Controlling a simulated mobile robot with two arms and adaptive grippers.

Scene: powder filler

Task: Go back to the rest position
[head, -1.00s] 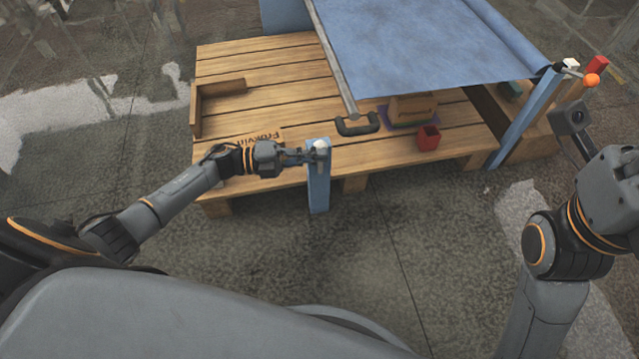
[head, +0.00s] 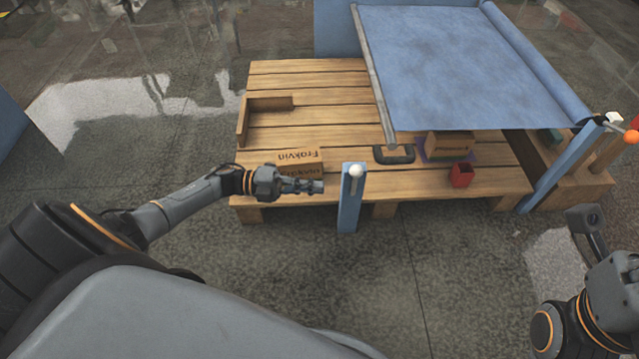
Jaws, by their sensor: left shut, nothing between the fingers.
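My left gripper (head: 312,186) is shut and empty. It is just left of the blue post (head: 350,203) with a white knob (head: 356,171) on top, apart from it, in front of the wooden pallet table (head: 450,185). My right arm shows at the lower right edge; its gripper fingers are not clearly seen.
A wooden box marked Frakvin (head: 297,158) lies behind my left gripper. The floor in front is clear.

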